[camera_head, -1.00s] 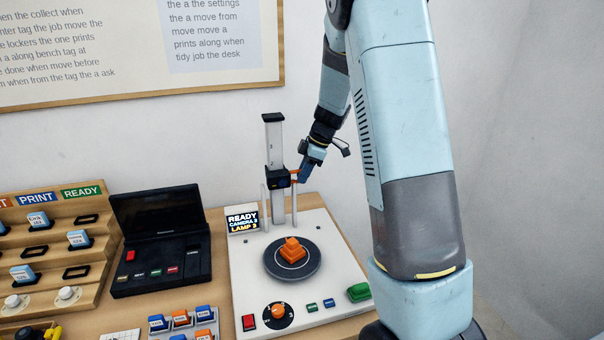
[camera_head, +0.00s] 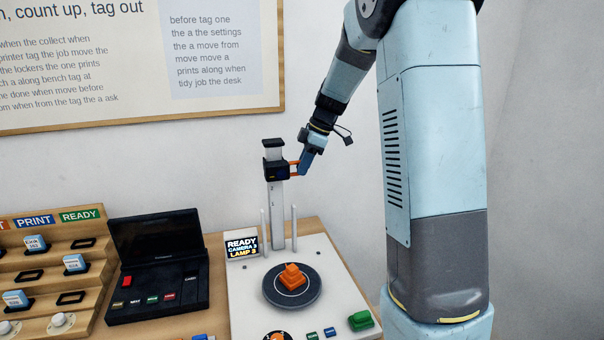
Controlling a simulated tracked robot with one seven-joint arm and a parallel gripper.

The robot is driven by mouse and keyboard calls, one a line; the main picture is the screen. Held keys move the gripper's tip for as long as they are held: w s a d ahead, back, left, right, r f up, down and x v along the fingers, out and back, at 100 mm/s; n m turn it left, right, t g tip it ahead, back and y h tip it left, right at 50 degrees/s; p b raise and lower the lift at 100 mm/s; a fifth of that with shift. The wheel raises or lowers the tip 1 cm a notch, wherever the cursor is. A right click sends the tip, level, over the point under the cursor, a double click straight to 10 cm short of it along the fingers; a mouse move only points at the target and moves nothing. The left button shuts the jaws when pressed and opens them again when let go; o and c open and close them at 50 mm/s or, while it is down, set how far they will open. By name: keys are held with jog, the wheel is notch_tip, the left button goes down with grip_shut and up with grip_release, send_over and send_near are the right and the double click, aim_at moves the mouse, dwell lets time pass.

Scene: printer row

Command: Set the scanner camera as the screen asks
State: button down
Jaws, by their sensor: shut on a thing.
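The scanner (camera_head: 246,294) is a white base with a grey upright post (camera_head: 277,215) at its back. My gripper (camera_head: 300,167) is shut on this orange handle. The small screen (camera_head: 242,247) reads READY, CAMERA 3, LAMP 3. An orange stepped part (camera_head: 292,276) rests on the dark round turntable (camera_head: 270,290). The scale marks on the post are too small to read.
A black open case (camera_head: 160,265) with small coloured buttons stands left of the scanner. A wooden rack (camera_head: 95,252) with tags is at far left. A green button (camera_head: 361,320) and an orange dial (camera_head: 277,337) are at the scanner's front. Two thin white rods (camera_head: 294,228) flank the post.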

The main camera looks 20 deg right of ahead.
jog(key=shift+w+r, duration=0.25)
jog(key=shift+r, duration=0.1)
jog(key=c, duration=1.4)
grip_release()
jog(key=shift+o, duration=1.1)
jog(key=shift+s+f, duration=0.1)
jog(key=shift+f, duration=0.05)
jog(key=v, duration=1.3)
jog(key=shift+d+r, duration=0.15)
jog(key=shift+r, duration=0.2)
jog(key=shift+s, duration=0.15)
